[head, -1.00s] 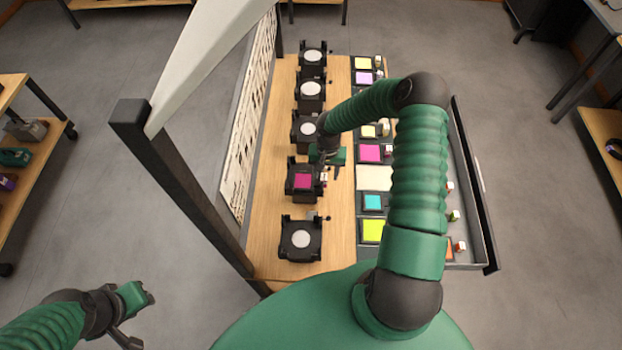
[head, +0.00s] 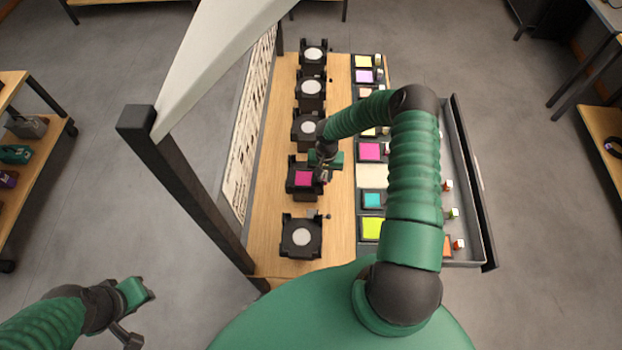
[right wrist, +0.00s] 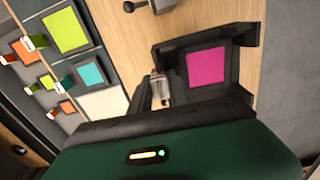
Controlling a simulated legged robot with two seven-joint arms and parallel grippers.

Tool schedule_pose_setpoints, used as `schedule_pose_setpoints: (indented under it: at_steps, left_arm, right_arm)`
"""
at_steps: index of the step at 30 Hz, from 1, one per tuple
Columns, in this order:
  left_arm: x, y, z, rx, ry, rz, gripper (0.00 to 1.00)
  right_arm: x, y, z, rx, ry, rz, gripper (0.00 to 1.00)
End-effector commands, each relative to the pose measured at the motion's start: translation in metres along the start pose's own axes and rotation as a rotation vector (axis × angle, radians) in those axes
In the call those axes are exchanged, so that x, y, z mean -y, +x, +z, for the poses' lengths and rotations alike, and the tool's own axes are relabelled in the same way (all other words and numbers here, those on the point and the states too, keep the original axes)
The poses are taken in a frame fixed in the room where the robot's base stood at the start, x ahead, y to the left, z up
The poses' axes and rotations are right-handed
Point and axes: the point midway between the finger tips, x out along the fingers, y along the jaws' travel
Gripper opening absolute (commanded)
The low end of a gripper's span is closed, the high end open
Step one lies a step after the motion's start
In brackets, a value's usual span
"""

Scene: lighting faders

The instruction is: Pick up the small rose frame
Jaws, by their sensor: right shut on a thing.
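A small magenta-rose frame (head: 303,179) sits in a black holder (head: 292,188) on the wooden bench. It also shows in the right wrist view (right wrist: 207,66), inside the holder's dark surround. My right gripper (head: 323,175) is at the right edge of this frame. It is shut on the frame's small pale tab (right wrist: 159,84), seen between the fingers in the right wrist view. The frame looks still seated in the holder. A second magenta frame (head: 369,151) lies in the rack to the right. My left gripper (head: 145,290) hangs over the floor at lower left; its jaw opening is unclear.
Several similar black holders with white discs, such as the nearest one (head: 301,238), line the bench (head: 342,215). A rack of coloured frames, including cyan (head: 372,200) and yellow-green (head: 372,228), runs alongside. A grey tray (head: 466,245) and a pale panel (head: 238,165) flank them.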

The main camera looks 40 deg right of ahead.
Motion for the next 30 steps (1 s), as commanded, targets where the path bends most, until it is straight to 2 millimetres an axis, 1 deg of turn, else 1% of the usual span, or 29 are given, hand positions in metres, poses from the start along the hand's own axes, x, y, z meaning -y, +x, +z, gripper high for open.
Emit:
schedule_pose_setpoints:
  at_steps: [4,7,11,14,17,18,20,21,24,27,30]
  left_arm:
    - [0.000,0.000,0.000,0.000,0.000,0.000,0.29]
    - [0.000,-0.002,0.000,0.000,0.000,0.000,0.29]
    - [0.000,-0.012,-0.003,0.000,0.000,0.000,0.29]
    - [0.000,-0.026,-0.006,0.000,0.000,0.000,0.29]
    - [0.000,-0.044,-0.010,0.000,0.000,0.000,0.29]
    - [0.000,-0.052,-0.012,0.000,0.000,0.000,0.29]
    - [0.000,-0.064,-0.015,0.000,0.000,0.000,0.29]
    - [0.000,-0.073,-0.017,0.000,0.000,0.000,0.29]
    - [0.000,-0.095,-0.022,0.000,0.000,0.000,0.29]
    - [0.000,-0.111,-0.026,0.000,0.000,0.000,0.29]
    - [0.000,-0.120,-0.028,0.000,0.000,0.000,0.29]
  right_arm:
    - [-0.002,0.001,0.000,0.001,0.001,0.003,0.00]
    - [-0.002,-0.002,0.000,0.001,0.000,0.003,0.00]
    - [-0.001,-0.016,0.000,0.000,0.000,0.003,0.00]
    - [-0.001,-0.035,0.000,0.000,-0.002,0.003,0.00]
    - [-0.001,-0.061,0.000,-0.002,0.000,0.003,0.00]
    - [-0.001,-0.073,-0.001,-0.003,-0.001,0.003,0.00]
    - [-0.001,-0.090,0.000,-0.002,-0.001,0.003,0.00]
    - [-0.001,-0.103,0.000,-0.003,-0.002,0.003,0.00]
    - [-0.001,-0.135,0.000,-0.003,0.000,0.003,0.00]
    - [0.000,-0.159,0.000,-0.002,-0.001,0.003,0.00]
    - [0.000,-0.173,0.000,-0.001,0.000,0.002,0.00]
